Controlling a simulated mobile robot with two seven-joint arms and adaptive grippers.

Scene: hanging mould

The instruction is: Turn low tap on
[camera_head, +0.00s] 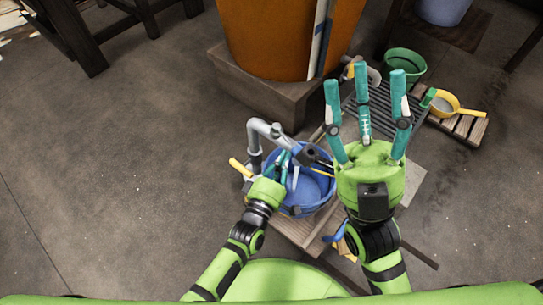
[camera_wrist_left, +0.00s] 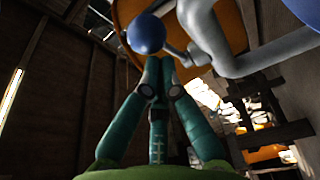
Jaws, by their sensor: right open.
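The low tap is a grey bent pipe (camera_head: 255,140) rising beside a blue bucket (camera_head: 318,190) in the head view. In the left wrist view the grey pipe (camera_wrist_left: 209,38) crosses the upper right, with a round blue knob (camera_wrist_left: 146,34) at its left. My left gripper (camera_head: 287,152) is over the bucket, close to the tap. In the left wrist view its fingers (camera_wrist_left: 157,72) come together just below the knob, with nothing seen between them; contact with the knob is unclear. My right gripper (camera_head: 365,80) is open and empty, fingers spread, right of the bucket.
A large orange pot (camera_head: 270,40) stands on a block (camera_head: 265,97) behind the tap. A green bucket (camera_head: 405,65) and a yellow-handled pan (camera_head: 445,104) are at the upper right. A yellow handle (camera_head: 240,168) sticks out left of the blue bucket.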

